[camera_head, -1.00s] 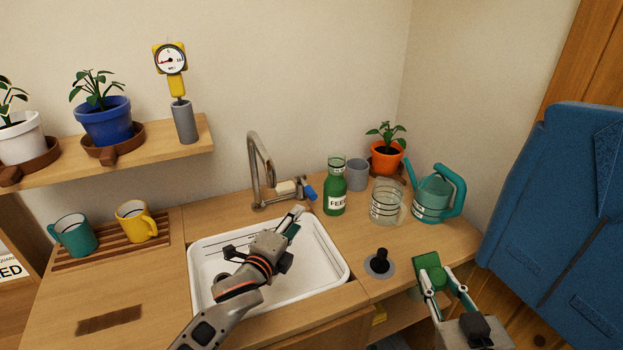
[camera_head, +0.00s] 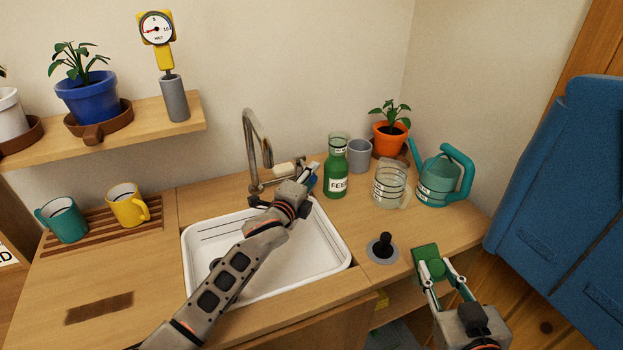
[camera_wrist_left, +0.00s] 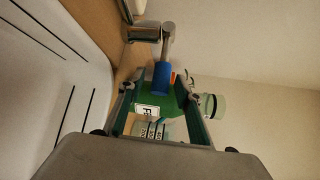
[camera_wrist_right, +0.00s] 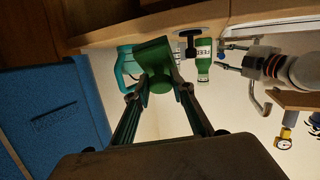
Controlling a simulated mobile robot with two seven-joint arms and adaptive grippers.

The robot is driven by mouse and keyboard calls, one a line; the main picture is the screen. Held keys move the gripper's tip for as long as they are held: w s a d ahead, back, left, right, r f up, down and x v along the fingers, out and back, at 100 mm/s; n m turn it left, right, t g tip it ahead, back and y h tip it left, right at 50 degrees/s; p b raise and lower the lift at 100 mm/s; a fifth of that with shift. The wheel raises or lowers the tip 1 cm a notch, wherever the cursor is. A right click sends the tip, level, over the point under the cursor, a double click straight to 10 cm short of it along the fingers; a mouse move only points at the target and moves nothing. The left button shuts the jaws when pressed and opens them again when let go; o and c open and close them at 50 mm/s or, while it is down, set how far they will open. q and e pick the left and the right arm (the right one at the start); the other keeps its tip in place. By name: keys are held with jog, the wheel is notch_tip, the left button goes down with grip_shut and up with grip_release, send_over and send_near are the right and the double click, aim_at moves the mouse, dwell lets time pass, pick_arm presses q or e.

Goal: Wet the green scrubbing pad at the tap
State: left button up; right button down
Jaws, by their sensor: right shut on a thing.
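The green scrubbing pad (camera_head: 426,257) is between the fingers of my right gripper (camera_head: 434,279), which is shut on it right of the counter's front edge. The pad also shows in the right wrist view (camera_wrist_right: 152,52). The metal tap (camera_head: 250,150) stands behind the white sink (camera_head: 325,262), its spout arching over the basin. My left gripper (camera_head: 309,177) is at the tap's handle and largely covers it in the head view. In the left wrist view the blue handle (camera_wrist_left: 161,78) lies ahead between the spread fingers; I cannot tell whether they touch it.
A green bottle (camera_head: 336,180), a glass jug (camera_head: 388,190), a grey cup (camera_head: 360,155) and a teal watering can (camera_head: 437,185) stand right of the sink. A black knob (camera_head: 383,245) rises from the counter's front. Two mugs sit on a slatted rack (camera_head: 100,226) at left.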

pick_arm(q)
jog(key=shift+w+d, duration=0.15)
jog(key=shift+w, duration=0.2)
pick_arm(e)
jog(key=shift+f, duration=0.15)
